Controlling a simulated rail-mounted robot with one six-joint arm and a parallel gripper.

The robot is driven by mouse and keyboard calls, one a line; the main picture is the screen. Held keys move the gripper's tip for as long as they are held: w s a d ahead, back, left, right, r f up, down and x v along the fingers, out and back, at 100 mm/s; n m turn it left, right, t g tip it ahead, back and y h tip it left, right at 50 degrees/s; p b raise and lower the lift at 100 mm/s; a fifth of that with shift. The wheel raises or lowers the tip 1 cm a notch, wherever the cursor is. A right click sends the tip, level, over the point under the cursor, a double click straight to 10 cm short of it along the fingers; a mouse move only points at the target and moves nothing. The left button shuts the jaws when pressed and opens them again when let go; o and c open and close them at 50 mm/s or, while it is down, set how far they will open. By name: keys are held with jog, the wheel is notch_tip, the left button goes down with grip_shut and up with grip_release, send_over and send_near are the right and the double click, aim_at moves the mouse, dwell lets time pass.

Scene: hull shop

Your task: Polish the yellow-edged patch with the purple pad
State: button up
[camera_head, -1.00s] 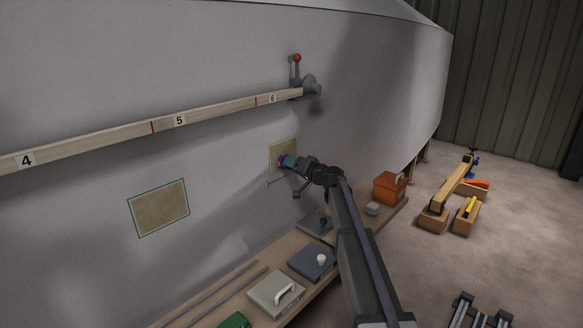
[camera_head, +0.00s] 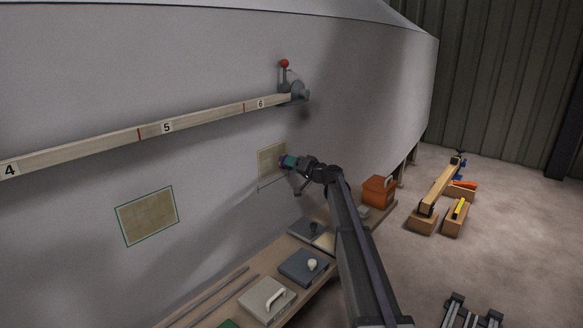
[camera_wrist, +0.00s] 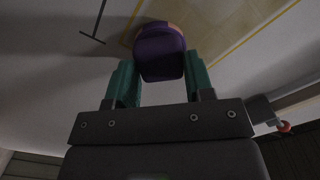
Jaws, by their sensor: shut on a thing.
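The yellow-edged patch (camera_head: 268,161) is a tan square low on the grey hull, below the right part of the numbered batten. It also shows large in the wrist view (camera_wrist: 225,28). My gripper (camera_head: 288,162) is at the right edge of this patch in the head view. In the wrist view its green fingertips are shut on the sides of the purple pad (camera_wrist: 160,52), a dark rounded block with a tan-orange face toward the hull. The pad overlaps the patch's edge there. I cannot tell for sure whether it touches the surface.
A green-edged patch (camera_head: 147,216) lies further left on the hull. The numbered batten (camera_head: 205,121) runs above, ending at a red-knobbed clamp (camera_head: 291,80).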

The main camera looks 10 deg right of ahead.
jog(key=shift+w+d+r+p, duration=0.3)
jog(key=shift+d+r+p, duration=0.05)
jog(key=shift+r+p, duration=0.15)
jog(key=shift+w+d+r+p, duration=0.3)
jog(key=shift+d+r+p, duration=0.05)
jog(key=shift+r+p, duration=0.15)
jog(key=shift+s+a, duration=1.45)
jog(key=shift+a, duration=0.4)
jog(key=shift+s+a, duration=1.45)
jog(key=shift+a, duration=0.4)
jog(key=shift+s+a, duration=1.45)
jog(key=shift+a, duration=0.4)
jog(key=shift+r+p, duration=1.2)
jog(key=shift+w+f, duration=0.1)
jog(key=shift+f, duration=0.05)
